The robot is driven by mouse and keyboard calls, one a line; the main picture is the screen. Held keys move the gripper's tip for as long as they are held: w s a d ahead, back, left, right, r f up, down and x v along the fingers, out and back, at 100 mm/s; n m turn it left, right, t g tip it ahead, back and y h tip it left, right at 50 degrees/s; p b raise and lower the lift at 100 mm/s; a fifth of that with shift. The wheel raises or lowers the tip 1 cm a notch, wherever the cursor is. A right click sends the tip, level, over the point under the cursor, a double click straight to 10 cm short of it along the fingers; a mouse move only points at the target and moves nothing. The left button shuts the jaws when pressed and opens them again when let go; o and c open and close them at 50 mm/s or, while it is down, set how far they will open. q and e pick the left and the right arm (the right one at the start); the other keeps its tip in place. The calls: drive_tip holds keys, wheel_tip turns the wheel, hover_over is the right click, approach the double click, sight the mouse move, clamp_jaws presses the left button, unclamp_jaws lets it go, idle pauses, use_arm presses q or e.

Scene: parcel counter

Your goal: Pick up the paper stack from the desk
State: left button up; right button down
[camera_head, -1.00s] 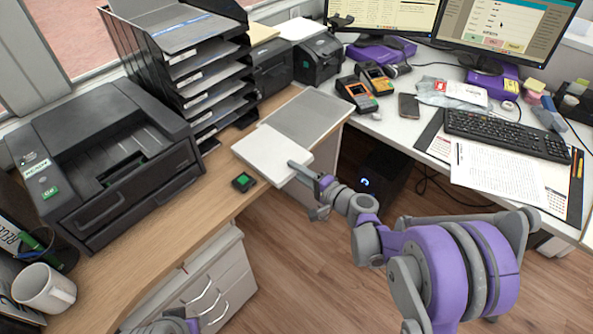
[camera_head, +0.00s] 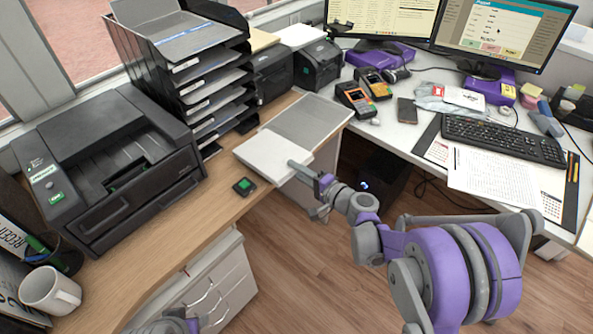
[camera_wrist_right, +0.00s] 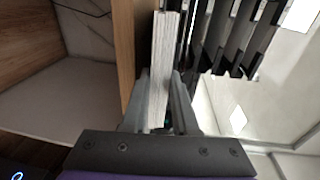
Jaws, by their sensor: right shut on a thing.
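The paper stack (camera_head: 270,155) is a thick white block of sheets at the front edge of the wooden desk (camera_head: 215,195), in front of a grey pad. My right gripper (camera_head: 301,177) has come in from the right and is shut on the stack's near right edge. In the right wrist view the stack (camera_wrist_right: 165,75) stands edge-on between the two fingers of my gripper (camera_wrist_right: 160,110), beside the desk's wooden edge. I cannot tell whether the stack still touches the desk.
A small green-topped device (camera_head: 244,186) sits just left of the stack. A black printer (camera_head: 105,165) and a tall tray rack (camera_head: 190,70) stand behind and left. The grey pad (camera_head: 308,118) lies behind the stack. Open floor (camera_head: 310,260) is in front.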

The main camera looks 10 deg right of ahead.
drive_tip(key=v, duration=2.3)
drive_tip(key=shift+f, duration=0.35)
